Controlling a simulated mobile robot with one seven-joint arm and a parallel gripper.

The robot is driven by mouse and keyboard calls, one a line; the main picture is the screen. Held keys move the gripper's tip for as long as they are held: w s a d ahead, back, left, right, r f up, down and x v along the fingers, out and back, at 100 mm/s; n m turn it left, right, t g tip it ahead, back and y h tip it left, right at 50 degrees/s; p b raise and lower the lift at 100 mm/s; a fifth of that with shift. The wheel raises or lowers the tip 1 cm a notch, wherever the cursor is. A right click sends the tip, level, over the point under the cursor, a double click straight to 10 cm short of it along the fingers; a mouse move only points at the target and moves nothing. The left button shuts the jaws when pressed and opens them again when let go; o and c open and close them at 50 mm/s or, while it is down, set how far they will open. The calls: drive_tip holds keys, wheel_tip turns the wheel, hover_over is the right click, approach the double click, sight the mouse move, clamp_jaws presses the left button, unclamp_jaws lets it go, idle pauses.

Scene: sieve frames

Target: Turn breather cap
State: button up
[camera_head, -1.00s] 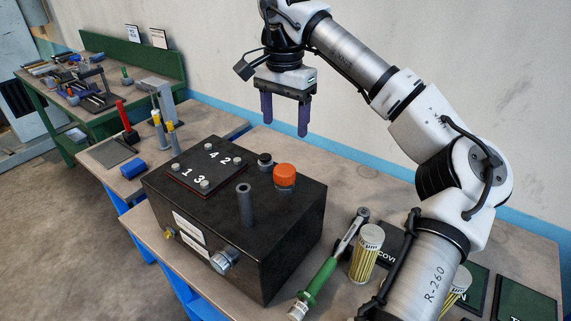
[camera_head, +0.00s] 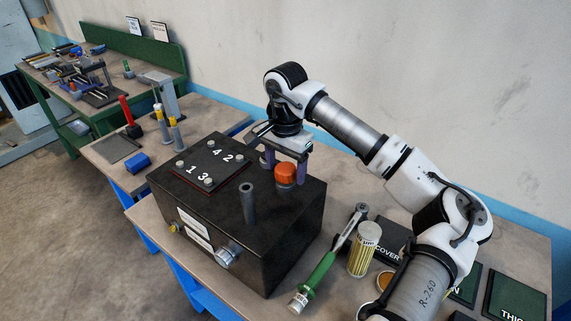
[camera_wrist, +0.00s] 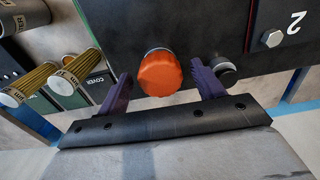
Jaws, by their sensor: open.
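The orange breather cap (camera_head: 286,174) sits on top of the black tank (camera_head: 290,215), near its back right edge. My gripper (camera_head: 286,166) is over the back of the tank with its two purple fingers pointing down, close to the cap. In the wrist view the cap (camera_wrist: 160,73) lies between the two spread fingers of my gripper (camera_wrist: 163,85), and it appears clear of both. The gripper is open and empty. A small dark fitting (camera_wrist: 225,72) shows just beyond one finger in the wrist view.
A numbered cover plate (camera_head: 208,168) with bolts and an upright grey pipe (camera_head: 248,203) stand on the tank. A green-handled wrench (camera_head: 322,270) and a yellow filter (camera_head: 364,250) are on the bench to the right. Several tools lie to the left.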

drive_tip(key=c, duration=1)
